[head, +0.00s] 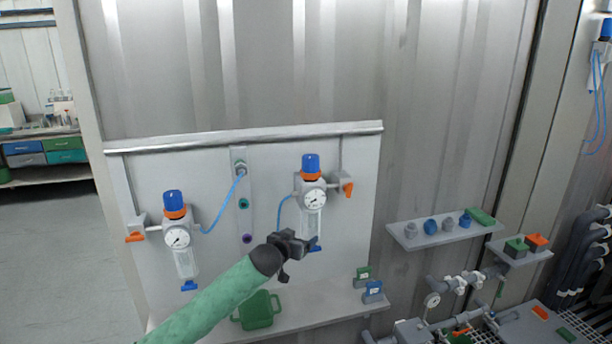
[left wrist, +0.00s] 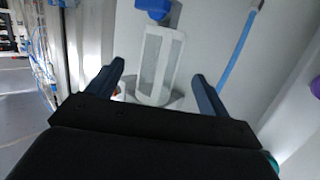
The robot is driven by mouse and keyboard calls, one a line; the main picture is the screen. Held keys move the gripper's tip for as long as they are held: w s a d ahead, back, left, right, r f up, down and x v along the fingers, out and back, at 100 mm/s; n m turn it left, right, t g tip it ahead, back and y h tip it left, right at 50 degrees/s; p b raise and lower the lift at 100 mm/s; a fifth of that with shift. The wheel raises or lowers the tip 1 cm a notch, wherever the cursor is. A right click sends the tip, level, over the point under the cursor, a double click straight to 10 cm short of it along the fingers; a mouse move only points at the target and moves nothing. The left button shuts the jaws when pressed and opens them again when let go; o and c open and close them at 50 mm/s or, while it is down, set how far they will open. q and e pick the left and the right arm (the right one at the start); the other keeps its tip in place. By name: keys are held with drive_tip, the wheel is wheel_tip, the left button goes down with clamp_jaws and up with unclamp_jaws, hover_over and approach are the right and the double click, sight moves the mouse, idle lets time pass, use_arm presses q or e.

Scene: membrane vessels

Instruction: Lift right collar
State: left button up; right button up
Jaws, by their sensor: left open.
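The right filter unit on the white panel has a blue knob (head: 311,162), an orange collar (head: 311,176) below it, a round gauge (head: 314,199) and a clear bowl (head: 313,223). My left gripper (head: 298,246) is at the lower end of this bowl, well below the collar. In the left wrist view the open fingers (left wrist: 158,72) stand either side of the bowl (left wrist: 160,62), with a blue fitting (left wrist: 153,8) above it. Nothing shows as gripped. The collar is not clearly seen there. My right gripper is not in view.
A left filter unit (head: 177,238) with its own orange collar (head: 175,213) hangs on the same panel. Blue hoses (head: 238,187) run between. A green jug (head: 257,310) and small blocks (head: 372,291) stand on the shelf below. Small parts sit on a shelf (head: 445,233) at right.

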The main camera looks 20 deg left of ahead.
sight(305, 174)
use_arm(q)
drive_tip(key=r, duration=0.6)
drive_tip(key=r+t, duration=0.1)
drive_tip(key=r, duration=0.5)
drive_tip(key=r+t+h, duration=0.1)
drive_tip(key=r, duration=0.5)
drive_tip(key=shift+w+a+r+m, duration=0.2)
drive_tip(key=shift+a+r+m, duration=0.1)
drive_tip(key=shift+a, duration=0.1)
drive_tip(key=shift+w+p, duration=0.3)
drive_tip(key=shift+p, duration=0.05)
drive_tip(key=w+p, duration=0.1)
drive_tip(key=w, duration=0.1)
drive_tip(key=w+d+p, duration=0.1)
drive_tip(key=w, duration=0.1)
drive_tip(key=shift+w, duration=0.4)
drive_tip(key=shift+w+d+f+p, duration=0.1)
drive_tip(key=shift+w+p, duration=0.15)
drive_tip(key=shift+w, duration=0.25)
drive_tip(key=shift+w+d+f+p, duration=0.1)
drive_tip(key=shift+w+p, duration=0.15)
drive_tip(key=shift+w, duration=0.2)
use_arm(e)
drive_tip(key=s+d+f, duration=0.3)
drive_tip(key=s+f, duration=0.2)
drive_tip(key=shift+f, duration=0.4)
